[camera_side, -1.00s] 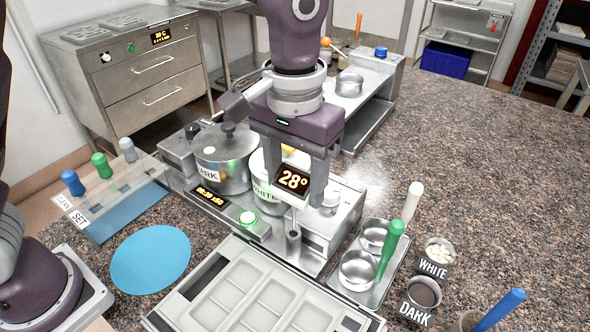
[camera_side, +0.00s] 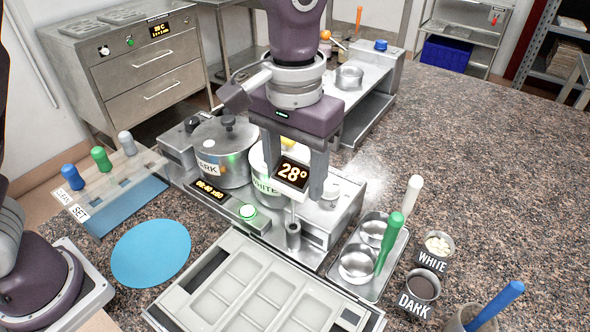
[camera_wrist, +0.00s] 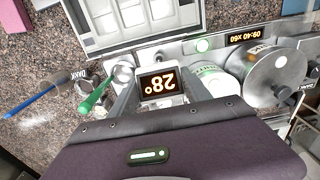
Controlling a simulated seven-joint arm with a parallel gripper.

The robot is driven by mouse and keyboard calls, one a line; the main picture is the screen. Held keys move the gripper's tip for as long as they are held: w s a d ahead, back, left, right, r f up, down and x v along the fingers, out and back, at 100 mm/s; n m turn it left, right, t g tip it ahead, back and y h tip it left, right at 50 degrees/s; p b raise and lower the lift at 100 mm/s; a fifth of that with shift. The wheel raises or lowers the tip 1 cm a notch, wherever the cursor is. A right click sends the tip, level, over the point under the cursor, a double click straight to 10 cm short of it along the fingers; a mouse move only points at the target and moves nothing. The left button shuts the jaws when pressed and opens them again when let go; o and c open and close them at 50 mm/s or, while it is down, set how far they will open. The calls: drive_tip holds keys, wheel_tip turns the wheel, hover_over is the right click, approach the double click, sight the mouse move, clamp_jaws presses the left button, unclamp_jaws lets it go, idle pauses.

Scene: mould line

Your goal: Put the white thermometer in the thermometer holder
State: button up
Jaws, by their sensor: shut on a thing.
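The white thermometer (camera_side: 293,174), with a dark display reading 28°, is between the two fingers of my gripper (camera_side: 302,190). My gripper is shut on it. The display also shows in the wrist view (camera_wrist: 159,84), upside down. Its thin stem points down, in line with the thermometer holder (camera_side: 293,238), a small grey metal cylinder at the front of the melting station. The stem's lower end meets the holder's top in the side view; I cannot tell how far it is inside. In the wrist view the holder is hard to make out.
Behind my gripper stand the DARK pot (camera_side: 222,155) and the partly hidden WHITE pot (camera_side: 260,183). A compartmented mould (camera_side: 260,290) lies in front. A blue disc (camera_side: 150,253) lies left.

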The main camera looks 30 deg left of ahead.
drive_tip(key=shift+f, duration=0.1)
wheel_tip(320, 180, down, 8)
drive_tip(key=shift+r, duration=0.2)
idle(1.5)
drive_tip(key=o, duration=2)
drive_tip(key=shift+r, duration=3.5)
